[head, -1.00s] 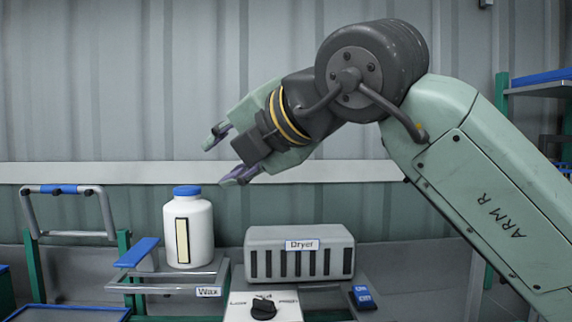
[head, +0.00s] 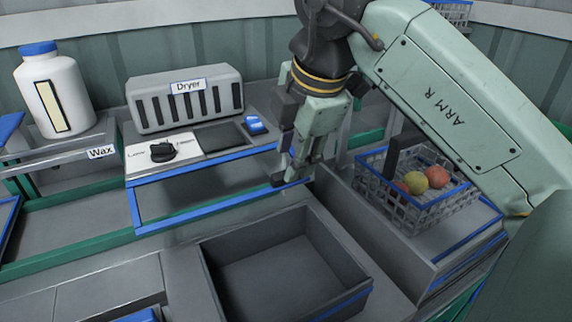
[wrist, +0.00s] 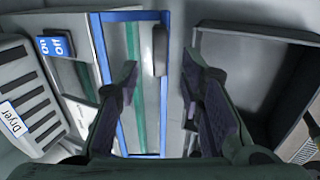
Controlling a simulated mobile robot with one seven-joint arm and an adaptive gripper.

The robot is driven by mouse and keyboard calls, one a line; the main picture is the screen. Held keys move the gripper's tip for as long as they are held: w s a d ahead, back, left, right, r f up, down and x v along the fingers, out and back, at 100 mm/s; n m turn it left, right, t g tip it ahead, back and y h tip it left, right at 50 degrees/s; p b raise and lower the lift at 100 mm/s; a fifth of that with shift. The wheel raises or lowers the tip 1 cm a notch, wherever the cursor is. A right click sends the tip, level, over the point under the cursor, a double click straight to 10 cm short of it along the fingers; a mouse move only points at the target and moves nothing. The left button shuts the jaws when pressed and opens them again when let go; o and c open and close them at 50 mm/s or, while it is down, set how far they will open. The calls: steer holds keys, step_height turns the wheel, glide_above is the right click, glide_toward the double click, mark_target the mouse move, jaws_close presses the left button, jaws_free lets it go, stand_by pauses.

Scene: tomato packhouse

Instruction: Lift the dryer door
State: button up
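The dryer door (head: 220,207) is a clear panel in a blue frame, lying low and flat in front of the grey dryer (head: 185,98). My gripper (head: 296,175) points down at the door's right end, fingers apart. In the wrist view the blue door frame (wrist: 164,115) runs between my open fingers (wrist: 160,78). A short grey bar, seemingly the door's handle (wrist: 160,50), shows on the frame's edge just beyond the fingertips, roughly between them. I see no contact with it. My fingers partly hide the door's right corner in the head view.
A blue On/Off switch (head: 254,124) and a dial (head: 163,151) sit behind the door. An empty grey bin (head: 220,285) lies in front. A wire basket of tomatoes (head: 420,208) stands right. A white bottle (head: 55,95) stands left by the Wax label.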

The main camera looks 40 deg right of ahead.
steer(key=shift+x, duration=2.35)
steer(key=shift+r, duration=0.1)
jaws_close()
